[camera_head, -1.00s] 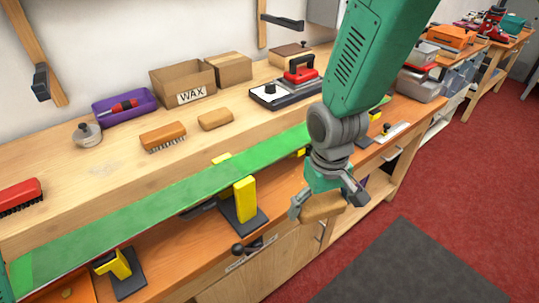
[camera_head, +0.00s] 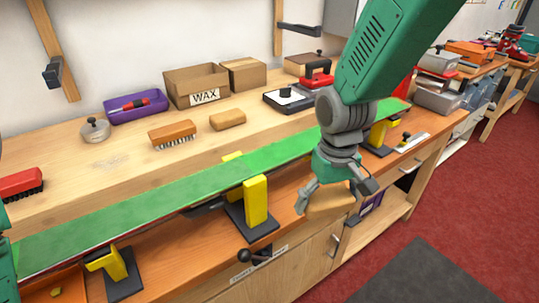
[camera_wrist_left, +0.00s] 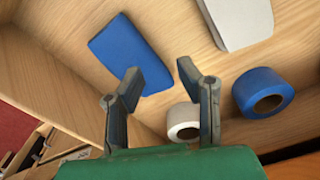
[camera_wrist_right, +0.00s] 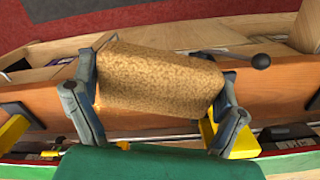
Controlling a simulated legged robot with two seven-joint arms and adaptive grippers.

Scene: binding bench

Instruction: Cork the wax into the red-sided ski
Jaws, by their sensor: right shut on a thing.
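The long ski (camera_head: 150,205) lies base up, green, across yellow-topped supports along the bench front. A thin red side edge shows below its left part. My right gripper (camera_head: 332,197) is shut on a tan cork block (camera_head: 328,204), held in the air at the front side of the ski, apart from it. In the right wrist view the speckled cork (camera_wrist_right: 160,78) sits between both fingers. My left gripper (camera_wrist_left: 160,78) is open and empty in the left wrist view, above a wooden compartment. I cannot see wax on the ski for certain.
On the back shelf stand a brown brush (camera_head: 172,132), a tan block (camera_head: 228,119), a WAX box (camera_head: 196,86), a purple tray (camera_head: 136,107) and an iron (camera_head: 318,75). Below my left gripper lie a blue block (camera_wrist_left: 128,52) and tape rolls (camera_wrist_left: 262,92). Red floor lies right.

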